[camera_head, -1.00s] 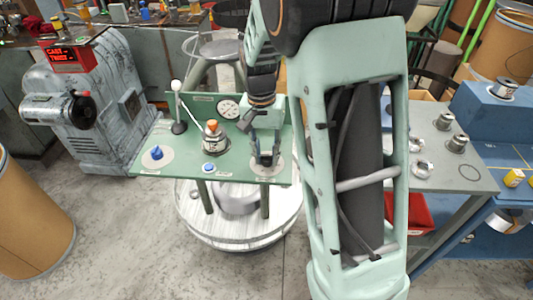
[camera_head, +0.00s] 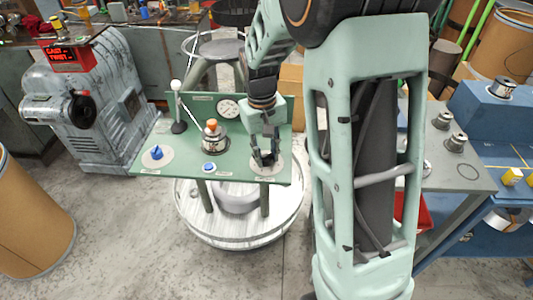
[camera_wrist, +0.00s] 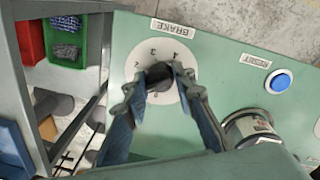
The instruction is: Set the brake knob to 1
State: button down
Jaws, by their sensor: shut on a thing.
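The brake knob (camera_wrist: 160,78) is a dark knob in the middle of a pale round dial (camera_wrist: 176,97) with numbers around it, under a BRAKE label in the wrist view. My gripper (camera_wrist: 162,74) is closed around the knob, one finger on each side. In the head view my gripper (camera_head: 265,160) points down at the brake dial (camera_head: 279,166) at the right end of the green panel (camera_head: 228,178). The fingers hide most of the knob and part of the numbers. I cannot tell which number the knob points to.
A blue RESET button (camera_wrist: 281,81) and a metal cylinder (camera_wrist: 250,127) lie beside the dial. On the panel stand a lever with a white ball (camera_head: 177,88), an orange-topped part (camera_head: 212,131), a gauge (camera_head: 228,109) and another blue knob (camera_head: 156,153).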

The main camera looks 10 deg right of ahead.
aim_at(264, 156)
dwell(0.4)
jog(key=c, duration=1.6)
grip_release()
jog(key=shift+r, duration=0.1)
jog(key=r, duration=1.1)
jog(key=shift+s+a+r, duration=0.1)
jog(key=shift+a+r, duration=0.3)
